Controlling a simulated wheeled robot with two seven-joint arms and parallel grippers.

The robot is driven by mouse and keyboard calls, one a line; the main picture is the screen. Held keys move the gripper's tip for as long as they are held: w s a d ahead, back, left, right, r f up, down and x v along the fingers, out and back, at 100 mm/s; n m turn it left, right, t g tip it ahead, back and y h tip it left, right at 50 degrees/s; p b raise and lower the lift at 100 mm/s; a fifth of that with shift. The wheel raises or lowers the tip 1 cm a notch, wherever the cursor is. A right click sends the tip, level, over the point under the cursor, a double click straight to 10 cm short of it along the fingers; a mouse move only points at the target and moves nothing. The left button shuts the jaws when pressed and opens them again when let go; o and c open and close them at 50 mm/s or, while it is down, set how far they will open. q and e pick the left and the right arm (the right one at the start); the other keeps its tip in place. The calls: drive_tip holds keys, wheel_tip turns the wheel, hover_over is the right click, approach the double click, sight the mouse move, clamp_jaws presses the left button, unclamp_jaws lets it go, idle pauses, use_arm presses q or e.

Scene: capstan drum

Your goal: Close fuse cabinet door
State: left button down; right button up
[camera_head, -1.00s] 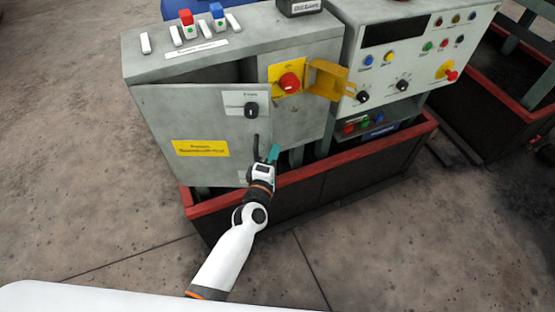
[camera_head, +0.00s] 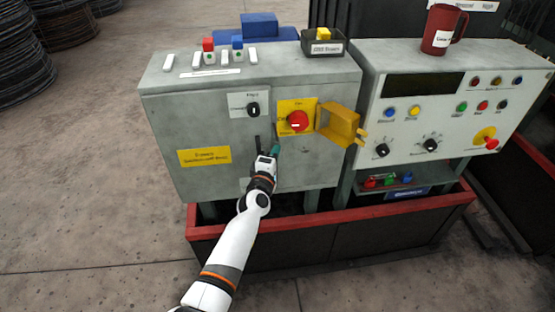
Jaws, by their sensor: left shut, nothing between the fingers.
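The fuse cabinet door (camera_head: 180,125) is the left part of the grey cabinet's front. It carries a yellow label, a black knob (camera_head: 253,109) and a dark upright handle. It looks flush with the rest of the cabinet (camera_head: 335,95), with no dark gap at its top edge. My left gripper (camera_head: 270,150) is shut with nothing between its fingers. It is in front of the door's right edge, beside the handle; I cannot tell whether it touches. The gripper partly hides the lower door edge. My right gripper is not in view.
A red rotary switch (camera_head: 298,121) with an open yellow cover (camera_head: 340,124) sits right of the door. A control panel (camera_head: 440,110) with a red mug (camera_head: 443,30) on top stands further right. A red-rimmed trough (camera_head: 400,210) runs below.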

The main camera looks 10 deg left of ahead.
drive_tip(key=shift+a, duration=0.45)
